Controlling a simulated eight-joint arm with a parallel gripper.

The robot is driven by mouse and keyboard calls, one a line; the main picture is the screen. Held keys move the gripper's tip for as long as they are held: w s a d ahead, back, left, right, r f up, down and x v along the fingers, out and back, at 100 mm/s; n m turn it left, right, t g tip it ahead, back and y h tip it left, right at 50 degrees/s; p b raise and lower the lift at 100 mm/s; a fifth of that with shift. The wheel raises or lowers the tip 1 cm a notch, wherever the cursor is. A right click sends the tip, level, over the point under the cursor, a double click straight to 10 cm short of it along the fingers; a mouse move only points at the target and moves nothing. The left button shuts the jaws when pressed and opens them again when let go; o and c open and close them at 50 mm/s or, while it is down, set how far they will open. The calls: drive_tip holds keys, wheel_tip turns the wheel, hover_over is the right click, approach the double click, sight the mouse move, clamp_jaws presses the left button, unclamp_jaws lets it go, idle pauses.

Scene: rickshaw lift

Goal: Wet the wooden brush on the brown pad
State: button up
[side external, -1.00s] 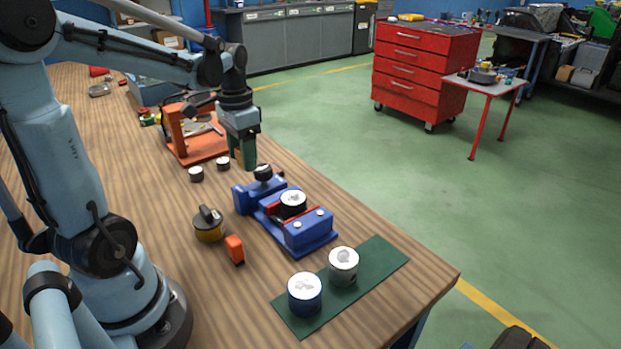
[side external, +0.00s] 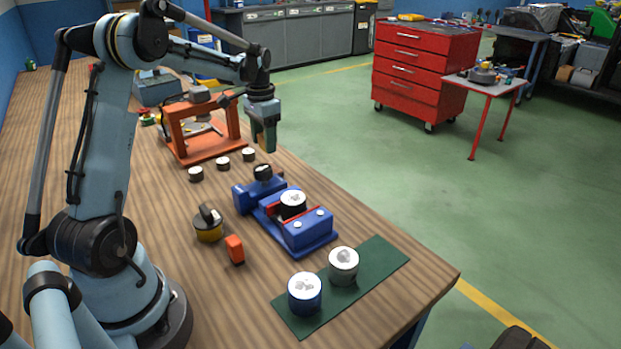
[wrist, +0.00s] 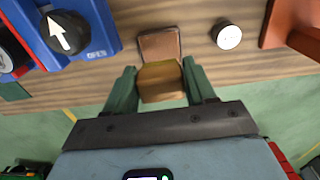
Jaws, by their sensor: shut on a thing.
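The wooden brush (wrist: 161,82) is a small tan block held between the green fingers of my gripper (wrist: 162,88) in the wrist view. The brown pad (wrist: 159,44) is a flat rectangle on the table just beyond the brush. The brush overlaps the pad's near edge in this view; I cannot tell whether they touch. In the side view, my gripper (side external: 264,147) hangs over the table's far-right edge, beyond the blue fixture. The brush is hard to make out there, and I cannot make out the pad.
A blue fixture (side external: 310,234) with a black knob (side external: 263,173) stands near my gripper. Several small dark pucks (side external: 222,163) with pale tops line up before an orange frame (side external: 205,146). Two cans, one blue (side external: 305,297), stand on a green mat (side external: 372,262).

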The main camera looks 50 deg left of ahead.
drive_tip(key=shift+f, duration=2.4)
drive_tip(key=shift+f, duration=0.6)
drive_tip(key=shift+r, duration=0.1)
idle(0.3)
drive_tip(key=shift+r, duration=3.45)
